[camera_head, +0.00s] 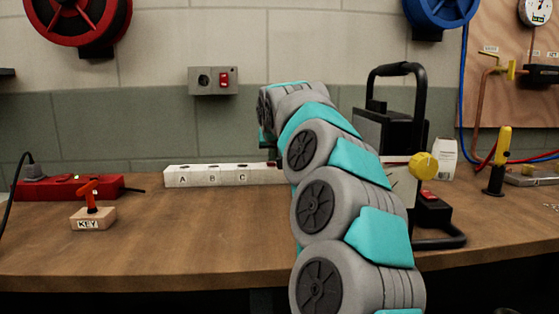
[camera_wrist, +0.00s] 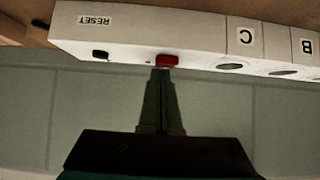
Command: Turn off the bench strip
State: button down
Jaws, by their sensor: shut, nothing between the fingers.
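The white power strip (camera_head: 225,175) lies along the back of the bench, with sockets marked A, B and C. Its right end is hidden behind my arm in the head view. In the wrist view the strip (camera_wrist: 205,38) appears upside down, with a red switch (camera_wrist: 167,60) between the C socket and a black button (camera_wrist: 100,54) marked RESET. My gripper (camera_wrist: 160,71) is shut and empty, its fingertips right at the red switch. I cannot tell whether they touch it. In the head view my arm hides most of the gripper.
A red strip (camera_head: 70,187) with a plug in it lies at the left, behind a KEY block (camera_head: 93,218). A wall box (camera_head: 213,81) with a red switch is above the white strip. A black-handled machine (camera_head: 393,125) stands right of my arm. The front left bench is clear.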

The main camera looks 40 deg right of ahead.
jog(key=shift+a, duration=0.15)
jog(key=shift+w+d+r+p, duration=0.3)
jog(key=shift+w+d+p, duration=0.1)
jog(key=shift+w+p, duration=0.25)
jog(key=shift+r, duration=0.55)
notch_tip(320, 180, up, 4)
jog(key=shift+f+p, duration=0.1)
jog(key=shift+p, duration=0.4)
jog(key=w+r+v, duration=0.1)
jog(key=v, duration=0.7)
jog(key=shift+s+r, duration=0.2)
jog(key=shift+r, duration=0.3)
jog(key=shift+d, duration=0.15)
